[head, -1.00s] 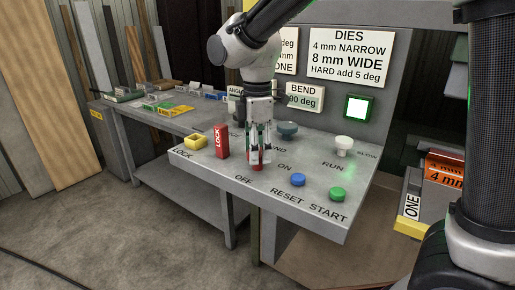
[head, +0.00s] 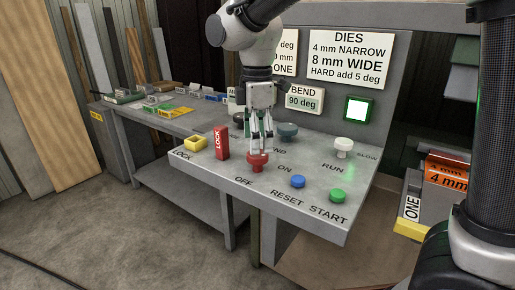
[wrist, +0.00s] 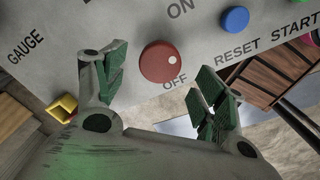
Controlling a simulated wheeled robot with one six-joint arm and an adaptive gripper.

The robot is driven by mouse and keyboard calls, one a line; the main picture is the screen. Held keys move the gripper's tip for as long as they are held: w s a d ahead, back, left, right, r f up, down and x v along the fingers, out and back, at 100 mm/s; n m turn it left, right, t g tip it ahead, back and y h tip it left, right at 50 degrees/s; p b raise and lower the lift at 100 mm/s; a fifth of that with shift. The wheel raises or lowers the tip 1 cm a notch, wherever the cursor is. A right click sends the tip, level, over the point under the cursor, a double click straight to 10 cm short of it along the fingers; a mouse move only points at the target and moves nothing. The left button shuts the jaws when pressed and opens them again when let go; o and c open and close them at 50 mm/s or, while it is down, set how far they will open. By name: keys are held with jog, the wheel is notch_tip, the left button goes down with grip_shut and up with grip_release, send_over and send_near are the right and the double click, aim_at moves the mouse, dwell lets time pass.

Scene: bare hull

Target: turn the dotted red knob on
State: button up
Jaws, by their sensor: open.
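The red knob (head: 257,162) stands on the grey sloping panel (head: 215,173), with OFF printed in front of it and ON to its right. In the wrist view the round red knob (wrist: 156,64) shows a pale dot at its right side, between the ON and OFF words and closer to OFF. My gripper (head: 261,145) is open and empty just above the knob, fingers pointing down. In the wrist view my gripper's green-padded fingers (wrist: 160,80) stand apart on either side of the knob, with a gap to it. The knob's top is partly hidden in the head view.
A red LOCK block (head: 222,143) and a yellow piece (head: 195,143) stand left of the knob. A blue RESET button (head: 298,181), a green START button (head: 337,195) and a white RUN knob (head: 343,146) are to the right. A teal knob (head: 287,131) stands behind.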

notch_tip(320, 180, up, 8)
jog(key=shift+r, duration=0.2)
